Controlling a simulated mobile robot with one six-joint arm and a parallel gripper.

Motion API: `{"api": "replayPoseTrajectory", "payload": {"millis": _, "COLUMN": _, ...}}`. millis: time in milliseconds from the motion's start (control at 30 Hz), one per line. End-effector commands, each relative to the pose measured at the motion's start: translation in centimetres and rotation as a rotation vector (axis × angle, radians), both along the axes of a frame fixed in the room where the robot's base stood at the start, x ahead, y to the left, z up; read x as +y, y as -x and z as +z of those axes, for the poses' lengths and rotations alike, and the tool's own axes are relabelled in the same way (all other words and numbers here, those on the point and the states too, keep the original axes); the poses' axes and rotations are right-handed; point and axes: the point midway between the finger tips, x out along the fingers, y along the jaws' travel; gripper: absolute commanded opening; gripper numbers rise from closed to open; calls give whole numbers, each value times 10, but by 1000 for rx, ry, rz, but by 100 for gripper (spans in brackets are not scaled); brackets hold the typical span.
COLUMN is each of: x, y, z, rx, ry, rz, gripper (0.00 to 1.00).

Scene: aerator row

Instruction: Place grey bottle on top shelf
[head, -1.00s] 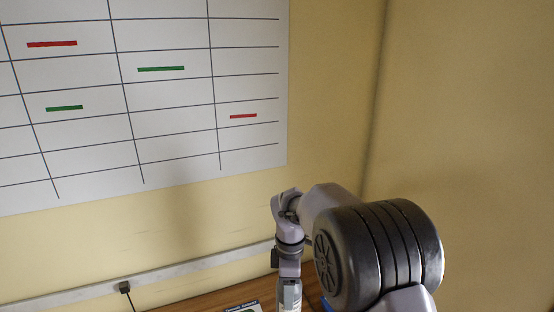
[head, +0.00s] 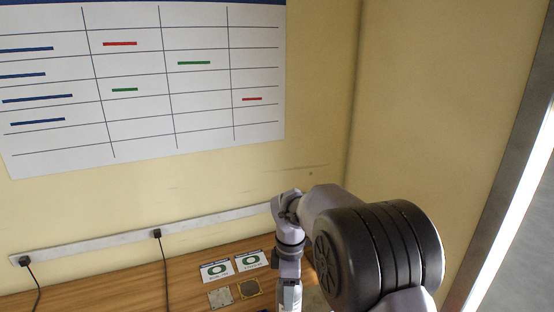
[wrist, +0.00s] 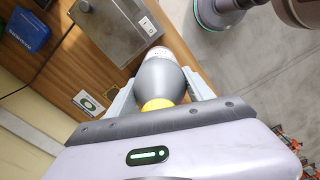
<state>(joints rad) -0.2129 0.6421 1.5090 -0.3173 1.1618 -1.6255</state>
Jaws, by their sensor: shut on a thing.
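In the wrist view, a grey bottle (wrist: 162,80) with a yellow end (wrist: 157,104) near my palm and a pale, marked far end sits between the two fingers. My gripper (wrist: 160,88) is shut on the bottle. In the head view, my gripper (head: 289,294) is at the bottom edge, low in front of the wooden surface, with the bottle mostly cut off or hidden. No top shelf can be made out in either view.
A wooden desk (head: 135,289) holds two white cards (head: 217,270) and two small square plates (head: 220,297). The wrist view shows a grey metal box (wrist: 112,30), a blue box (wrist: 29,30) and open floor (wrist: 245,75). A chart (head: 150,85) hangs on the wall.

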Motion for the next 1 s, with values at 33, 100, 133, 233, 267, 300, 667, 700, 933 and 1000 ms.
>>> {"api": "replayPoseTrajectory", "payload": {"millis": 33, "x": -5, "y": 3, "z": -1, "rx": 0, "ry": 0, "rz": -47, "gripper": 0}}
{"api": "replayPoseTrajectory", "payload": {"millis": 100, "x": -12, "y": 8, "z": -4, "rx": 1, "ry": 1, "rz": -131, "gripper": 0}}
{"api": "replayPoseTrajectory", "payload": {"millis": 133, "x": -16, "y": 10, "z": -5, "rx": 1, "ry": 1, "rz": -170, "gripper": 0}}
{"api": "replayPoseTrajectory", "payload": {"millis": 233, "x": -27, "y": 19, "z": -9, "rx": 2, "ry": 2, "rz": -306, "gripper": 0}}
{"api": "replayPoseTrajectory", "payload": {"millis": 267, "x": -31, "y": 22, "z": -10, "rx": 1, "ry": 2, "rz": -353, "gripper": 0}}
{"api": "replayPoseTrajectory", "payload": {"millis": 300, "x": -36, "y": 26, "z": -12, "rx": 1, "ry": 2, "rz": -417, "gripper": 0}}
{"api": "replayPoseTrajectory", "payload": {"millis": 667, "x": -85, "y": 78, "z": -31, "rx": 0, "ry": 3, "rz": -1087, "gripper": 0}}
{"api": "replayPoseTrajectory", "payload": {"millis": 700, "x": -90, "y": 84, "z": -33, "rx": 1, "ry": 3, "rz": -1154, "gripper": 0}}
{"api": "replayPoseTrajectory", "payload": {"millis": 933, "x": -108, "y": 112, "z": -40, "rx": 0, "ry": 1, "rz": -1470, "gripper": 0}}
{"api": "replayPoseTrajectory", "payload": {"millis": 1000, "x": -111, "y": 117, "z": -48, "rx": -1, "ry": 0, "rz": -1531, "gripper": 0}}
